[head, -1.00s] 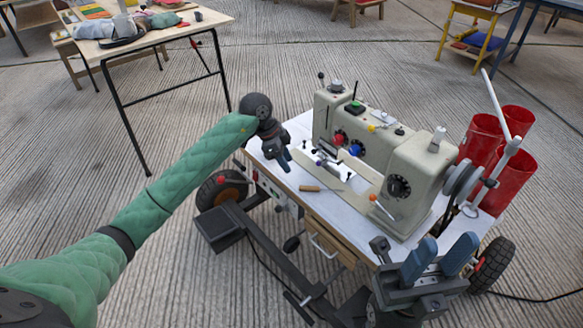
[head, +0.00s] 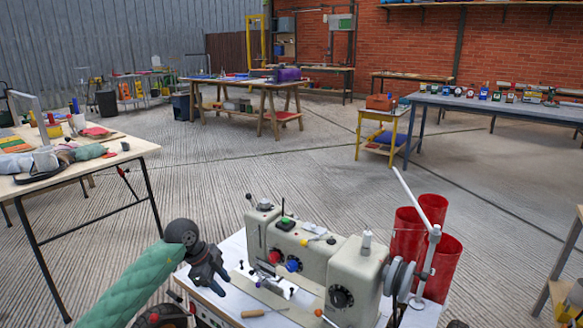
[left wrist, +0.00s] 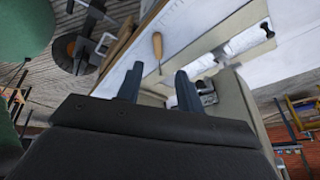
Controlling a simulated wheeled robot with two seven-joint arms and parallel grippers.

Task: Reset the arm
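My left arm, in a green quilted sleeve, comes in from the lower left in the head view. My left gripper (head: 212,280) hangs above the left end of the white sewing table (head: 238,247), left of the beige sewing machine (head: 318,262). In the left wrist view its two dark fingers (left wrist: 160,88) are apart with nothing between them, so it is open. A wooden-handled tool (head: 252,313) lies on the table near the gripper and also shows in the left wrist view (left wrist: 157,45). My right gripper is out of view.
Red cylinders (head: 425,235) stand at the machine's right, beside a pale rod. A cluttered worktable (head: 140,145) is at the left. A yellow stool (head: 380,135) and a blue table (head: 490,105) stand farther back. Open concrete floor lies between.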

